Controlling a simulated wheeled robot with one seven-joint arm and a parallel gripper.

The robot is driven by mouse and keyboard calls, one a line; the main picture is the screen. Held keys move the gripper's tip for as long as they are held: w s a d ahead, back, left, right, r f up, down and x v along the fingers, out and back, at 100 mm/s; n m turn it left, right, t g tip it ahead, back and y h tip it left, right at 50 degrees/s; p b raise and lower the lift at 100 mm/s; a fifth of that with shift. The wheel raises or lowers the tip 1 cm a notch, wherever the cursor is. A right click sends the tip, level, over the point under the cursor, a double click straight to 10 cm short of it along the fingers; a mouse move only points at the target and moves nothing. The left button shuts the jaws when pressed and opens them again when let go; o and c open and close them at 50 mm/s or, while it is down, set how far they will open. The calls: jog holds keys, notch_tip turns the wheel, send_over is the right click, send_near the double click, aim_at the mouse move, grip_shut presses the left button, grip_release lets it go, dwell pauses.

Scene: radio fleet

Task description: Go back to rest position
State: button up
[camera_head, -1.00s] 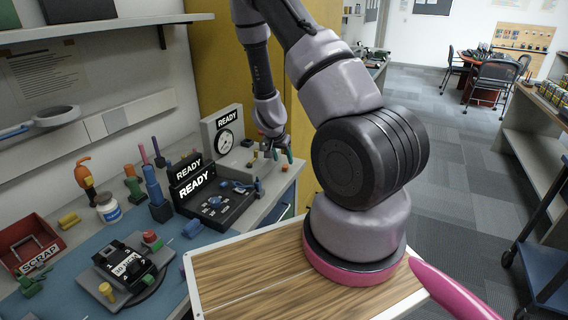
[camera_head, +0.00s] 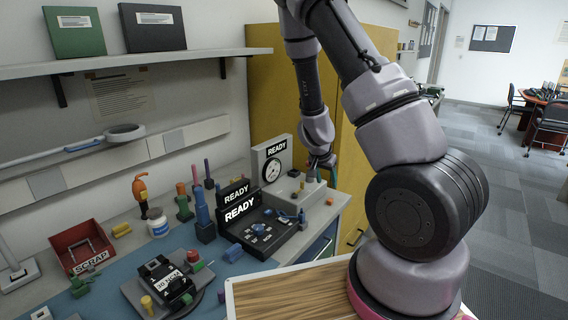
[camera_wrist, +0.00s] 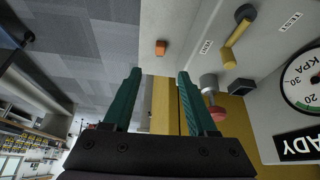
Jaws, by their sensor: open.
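My gripper (camera_wrist: 156,100) is open in the wrist view, its two green fingers apart with nothing between them. In the head view my gripper (camera_head: 322,166) hangs at the right end of the workbench, beside the white gauge unit (camera_head: 272,160) marked READY. The gauge also shows at the right edge of the wrist view (camera_wrist: 306,80). My arm reaches over from the right of the head view and partly hides the cabinet behind it.
A black READY console (camera_head: 262,232), a radio on a stand (camera_head: 172,284), a red SCRAP bin (camera_head: 82,246) and several tools stand on the bench. A yellow cabinet (camera_head: 268,90) is behind. A small orange block (camera_wrist: 161,48) lies near the fingers. Open floor (camera_head: 490,180) lies right.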

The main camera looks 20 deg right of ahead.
jog(key=s+a+r+n+t+y, duration=0.1)
jog(key=s+a+r+y, duration=0.15)
jog(key=r, duration=0.55)
jog(key=s+a+r+y, duration=0.1)
jog(key=a+r, duration=0.3)
jog(key=r, duration=0.4)
jog(key=s+a+r+n+t+y, duration=0.1)
jog(key=s+a+r+y, duration=0.15)
jog(key=r, duration=0.55)
jog(key=s+a+r+n+t, duration=0.1)
jog(key=s+r+n, duration=0.2)
jog(key=s+r, duration=1)
jog(key=s, duration=0.4)
jog(key=shift+a+t, duration=0.3)
jog(key=shift+a, duration=0.1)
jog(key=shift+r, duration=0.1)
